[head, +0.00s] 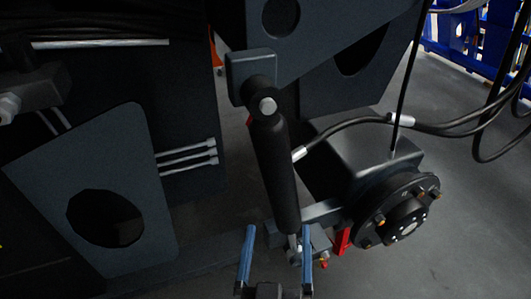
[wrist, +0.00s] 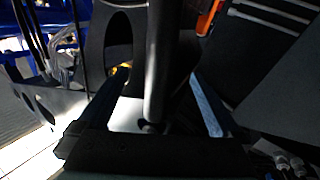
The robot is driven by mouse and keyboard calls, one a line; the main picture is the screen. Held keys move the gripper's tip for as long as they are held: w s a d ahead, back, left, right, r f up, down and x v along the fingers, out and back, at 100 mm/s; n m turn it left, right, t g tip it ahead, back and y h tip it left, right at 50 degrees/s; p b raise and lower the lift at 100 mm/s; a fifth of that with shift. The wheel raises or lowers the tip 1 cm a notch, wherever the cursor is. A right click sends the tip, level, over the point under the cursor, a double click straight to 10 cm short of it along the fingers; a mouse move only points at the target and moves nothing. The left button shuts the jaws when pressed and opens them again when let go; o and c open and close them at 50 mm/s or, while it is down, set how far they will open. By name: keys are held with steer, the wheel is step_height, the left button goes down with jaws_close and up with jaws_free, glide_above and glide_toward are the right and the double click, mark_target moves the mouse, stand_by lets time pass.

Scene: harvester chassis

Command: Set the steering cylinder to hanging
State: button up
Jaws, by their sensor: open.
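The steering cylinder (head: 274,165) is a dark tube below a chassis bracket (head: 251,75), with a light pin head (head: 268,106) at its top end. It slopes slightly down to the right. Its thin rod end (head: 292,242) is near a metal lug beside the axle; I cannot tell whether they are joined. My gripper (head: 279,230) has two blue fingers, open, one on each side of the cylinder's lower end in the head view. In the wrist view the cylinder (wrist: 160,60) runs down between the open fingers (wrist: 158,78). Contact with it is not visible.
A wheel hub (head: 404,222) with studs and its axle housing stand right of the cylinder. A red part (head: 342,240) is beside the hub. A black hose (head: 345,124) crosses near the cylinder. Dark chassis plates (head: 95,200) fill the left. Grey floor is clear at lower right.

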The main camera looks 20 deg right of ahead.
mark_target(280, 184)
steer(key=p+x, duration=0.2)
steer(key=x, duration=1)
steer(key=shift+w+d+f, duration=0.1)
steer(key=shift+w, duration=0.2)
jaws_close()
